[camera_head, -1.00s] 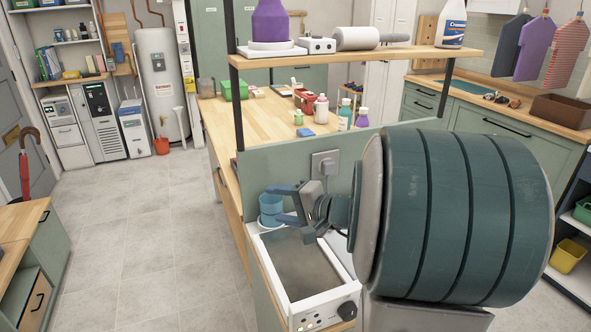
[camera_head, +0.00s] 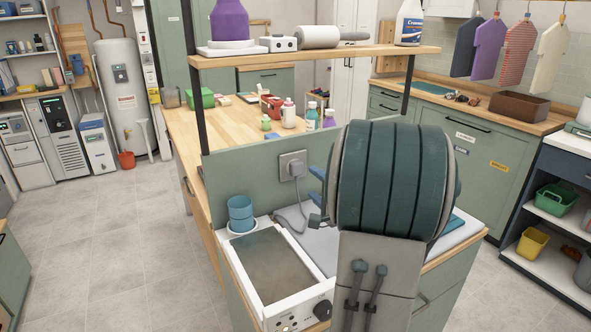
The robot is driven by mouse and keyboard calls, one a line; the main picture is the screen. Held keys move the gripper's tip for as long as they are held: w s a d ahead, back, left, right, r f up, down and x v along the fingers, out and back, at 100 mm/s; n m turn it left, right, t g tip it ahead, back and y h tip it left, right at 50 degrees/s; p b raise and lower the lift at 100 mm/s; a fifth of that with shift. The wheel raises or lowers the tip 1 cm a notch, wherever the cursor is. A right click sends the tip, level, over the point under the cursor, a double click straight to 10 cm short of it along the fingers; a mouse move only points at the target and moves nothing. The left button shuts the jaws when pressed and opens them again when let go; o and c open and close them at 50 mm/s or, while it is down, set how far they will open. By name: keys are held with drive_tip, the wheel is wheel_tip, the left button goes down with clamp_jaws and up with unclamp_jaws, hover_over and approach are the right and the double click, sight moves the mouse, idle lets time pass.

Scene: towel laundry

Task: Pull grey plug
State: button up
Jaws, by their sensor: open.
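The grey plug (camera_head: 297,169) sits in a wall socket (camera_head: 286,158) on the green back panel behind the counter. A grey cord (camera_head: 291,215) hangs from it down to the counter. My gripper (camera_head: 316,190) is just right of the plug and a little below it, mostly hidden behind my large arm. Blue finger parts show at the arm's left edge. The gripper is open, and I see nothing between its fingers. Whether it touches the cord cannot be told.
A white hot plate unit (camera_head: 272,262) with a dark knob stands on the counter below the socket. Blue cups (camera_head: 240,212) stand behind it at the left. A shelf (camera_head: 320,54) with a purple container (camera_head: 229,20) runs above. Grey floor (camera_head: 120,235) is clear at left.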

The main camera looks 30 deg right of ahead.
sight(298, 173)
drive_tip(key=w, duration=0.6)
drive_tip(key=shift+w+d+f, duration=0.15)
drive_tip(key=shift+w+f, duration=0.05)
drive_tip(key=shift+w, duration=0.2)
drive_tip(key=shift+w+d+r+b, duration=0.1)
drive_tip(key=shift+w+b, duration=0.3)
drive_tip(key=shift+w, duration=0.2)
drive_tip(key=shift+w+r, duration=0.15)
drive_tip(key=shift+f+b, duration=0.65)
drive_tip(key=shift+b, duration=1.2)
drive_tip(key=shift+r, duration=0.1)
drive_tip(key=c, duration=1.1)
drive_tip(key=shift+c, duration=0.2)
